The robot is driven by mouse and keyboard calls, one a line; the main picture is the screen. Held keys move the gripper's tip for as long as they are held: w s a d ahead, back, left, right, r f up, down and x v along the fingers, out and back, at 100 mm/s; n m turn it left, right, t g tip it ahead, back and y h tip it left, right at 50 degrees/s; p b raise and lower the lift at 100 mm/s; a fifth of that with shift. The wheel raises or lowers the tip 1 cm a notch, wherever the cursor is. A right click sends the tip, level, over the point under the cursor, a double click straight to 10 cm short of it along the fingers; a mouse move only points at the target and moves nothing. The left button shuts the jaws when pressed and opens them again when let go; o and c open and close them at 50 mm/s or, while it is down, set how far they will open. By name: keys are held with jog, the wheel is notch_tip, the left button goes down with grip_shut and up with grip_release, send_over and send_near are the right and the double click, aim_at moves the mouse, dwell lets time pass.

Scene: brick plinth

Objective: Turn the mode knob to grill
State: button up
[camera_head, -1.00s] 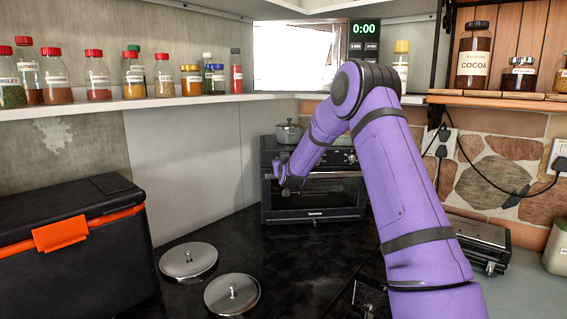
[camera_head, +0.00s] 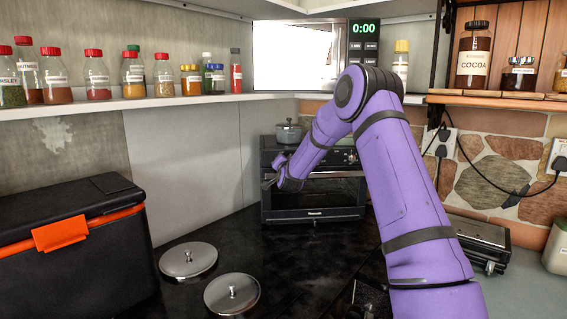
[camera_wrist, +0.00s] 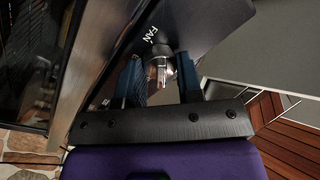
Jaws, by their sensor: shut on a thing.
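The toaster oven (camera_head: 313,214) is black, with a glass door, and stands in the back corner of the counter. In the wrist view a metallic knob (camera_wrist: 161,64) sticks out of its dark panel, beside the white word FAN. My gripper (camera_wrist: 160,82) has one finger on each side of this knob and is shut on it. In the head view my gripper (camera_head: 268,182) is at the oven's left front, and my arm hides part of the oven's face. The knob's pointer and the other mode labels cannot be read.
A small lidded pot (camera_head: 289,133) stands on the oven. Two metal lids (camera_head: 188,260) and a black box with an orange latch (camera_head: 60,234) are at left. A shelf of spice jars (camera_head: 110,105) runs above. Dark counter in front of the oven is clear.

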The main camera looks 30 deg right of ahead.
jog(key=shift+m, duration=1.7)
jog(key=shift+f, duration=0.1)
jog(key=o, duration=0.9)
jog(key=shift+m, duration=0.3)
